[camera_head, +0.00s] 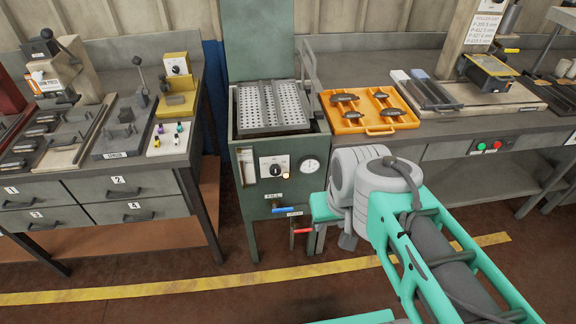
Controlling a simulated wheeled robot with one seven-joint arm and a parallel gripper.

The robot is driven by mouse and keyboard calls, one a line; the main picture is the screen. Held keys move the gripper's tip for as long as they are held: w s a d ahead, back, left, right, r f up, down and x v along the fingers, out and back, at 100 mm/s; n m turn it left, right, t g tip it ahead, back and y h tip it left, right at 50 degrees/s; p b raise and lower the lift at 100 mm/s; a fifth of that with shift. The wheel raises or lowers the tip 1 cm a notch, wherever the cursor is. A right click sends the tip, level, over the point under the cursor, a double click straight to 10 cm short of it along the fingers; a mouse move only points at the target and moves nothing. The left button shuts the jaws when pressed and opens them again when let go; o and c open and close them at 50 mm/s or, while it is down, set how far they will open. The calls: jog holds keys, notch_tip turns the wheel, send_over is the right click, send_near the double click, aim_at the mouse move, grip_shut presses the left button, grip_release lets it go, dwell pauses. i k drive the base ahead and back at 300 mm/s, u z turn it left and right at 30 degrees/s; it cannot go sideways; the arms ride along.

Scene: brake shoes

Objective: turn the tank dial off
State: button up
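The green tank (245,150) stands in the middle, with a grey perforated basket (272,106) in its open top. On its front is a white panel with a small dark dial (276,171). The dial's exact pointer angle is too small to read. An orange lamp (286,176) beside the dial looks lit. My arm's grey wrist and teal end are right of and below the dial, apart from it in the picture. My gripper's fingers cannot be made out, so its opening is unclear. The dial is not covered by my arm.
A round gauge (310,166) sits right of the dial. Blue (284,209) and red (302,231) valve handles stick out below. An orange tray (368,110) with brake shoes lies on the right bench. A drawer bench (95,185) stands left. The floor in front is clear.

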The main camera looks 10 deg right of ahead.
aim_at(275, 170)
jog(key=u, duration=2.9)
jog(key=k, duration=0.45)
jog(key=z, duration=1.15)
